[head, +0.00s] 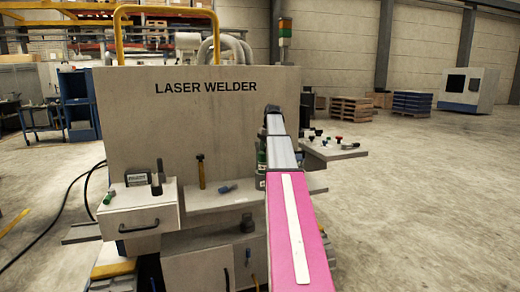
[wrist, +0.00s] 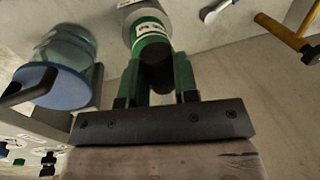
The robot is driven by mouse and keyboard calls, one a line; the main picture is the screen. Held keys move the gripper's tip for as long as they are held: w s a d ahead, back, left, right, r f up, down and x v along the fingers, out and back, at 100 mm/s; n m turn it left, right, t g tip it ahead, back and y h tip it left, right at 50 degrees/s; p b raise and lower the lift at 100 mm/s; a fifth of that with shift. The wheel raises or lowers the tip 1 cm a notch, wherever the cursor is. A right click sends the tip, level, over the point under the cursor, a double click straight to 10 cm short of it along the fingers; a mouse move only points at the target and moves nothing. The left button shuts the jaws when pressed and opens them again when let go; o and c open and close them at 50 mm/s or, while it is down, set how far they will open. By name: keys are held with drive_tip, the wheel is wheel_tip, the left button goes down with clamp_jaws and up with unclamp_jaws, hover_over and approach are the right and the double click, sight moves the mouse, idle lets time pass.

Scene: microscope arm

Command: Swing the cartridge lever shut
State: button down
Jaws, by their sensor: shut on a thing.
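In the wrist view my gripper (wrist: 160,92) is shut, its two fingers on either side of a dark rounded grip (wrist: 157,66), which I take to be the cartridge lever's handle. Behind the grip is a green cylinder with a white label band and a pale end (wrist: 150,32), close to the fingers. The lever's pivot and how far it stands from shut are hidden. In the head view my arm covers the gripper and the lever; only part of a green body (head: 262,158) shows at the arm's left edge, in front of the laser welder panel (head: 190,120).
In the head view a drawer box (head: 140,212) is on the left and a side shelf with coloured knobs (head: 335,152) on the right.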

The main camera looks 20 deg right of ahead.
drive_tip(key=shift+d+n, duration=0.3)
drive_tip(key=c, duration=0.9)
unclamp_jaws()
drive_tip(key=shift+o, duration=0.2)
